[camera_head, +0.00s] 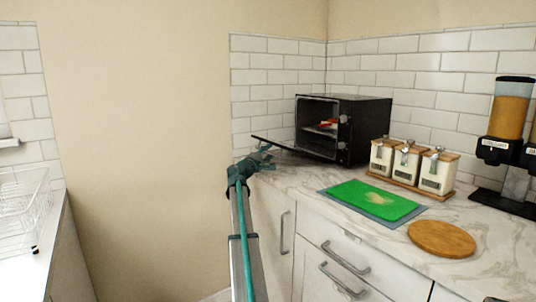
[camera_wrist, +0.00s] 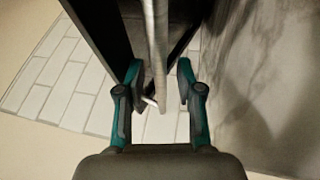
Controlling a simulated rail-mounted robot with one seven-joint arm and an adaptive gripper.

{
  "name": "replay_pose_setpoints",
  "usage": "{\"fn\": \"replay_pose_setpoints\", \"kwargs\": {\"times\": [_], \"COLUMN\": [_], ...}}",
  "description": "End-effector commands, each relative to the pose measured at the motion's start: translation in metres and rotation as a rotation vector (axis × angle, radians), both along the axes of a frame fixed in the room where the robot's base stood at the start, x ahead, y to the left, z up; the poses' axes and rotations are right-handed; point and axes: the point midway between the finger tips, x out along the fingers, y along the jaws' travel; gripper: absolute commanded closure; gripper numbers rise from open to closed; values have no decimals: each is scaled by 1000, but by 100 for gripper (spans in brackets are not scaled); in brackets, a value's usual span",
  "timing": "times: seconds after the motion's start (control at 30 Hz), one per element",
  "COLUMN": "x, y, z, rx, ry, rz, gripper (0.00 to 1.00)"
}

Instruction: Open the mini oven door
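The black mini oven (camera_head: 364,128) stands on the marble counter in the corner. Its door (camera_head: 290,147) is hinged down and lies well open, its outer edge reaching left. Inside, a rack and a small reddish item (camera_head: 328,123) show. My gripper (camera_head: 262,157) is at the outer edge of the door, at the counter's left end. In the wrist view my gripper (camera_wrist: 159,70) is open, with a pale metal handle bar (camera_wrist: 154,30) running between its fingers. Gaps show on both sides of the bar. The dark door panel also shows there (camera_wrist: 98,35).
Three canisters (camera_head: 404,160) on a wooden tray stand right of the oven. A green cutting board (camera_head: 375,201) and a round wooden board (camera_head: 441,238) lie in front. Dispensers (camera_head: 510,110) stand far right. A wire dish rack (camera_head: 22,215) is at far left.

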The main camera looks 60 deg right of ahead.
Motion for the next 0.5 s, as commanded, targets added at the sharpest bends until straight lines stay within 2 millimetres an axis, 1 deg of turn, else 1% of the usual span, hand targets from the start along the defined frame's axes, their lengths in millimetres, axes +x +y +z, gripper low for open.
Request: {"fn": "replay_pose_setpoints", "kwargs": {"times": [0.17, 0.27, 0.37, 0.5], "x": [-1, -1, -1, -2], "y": [5, 15, 31, 59], "z": [-1, -3, -6, -11], "rx": [-1, -1, -1, 0], "ry": [0, 0, 0, 0], "rz": [-1, 1, 2, 2], "gripper": [63, 63, 63, 63]}}
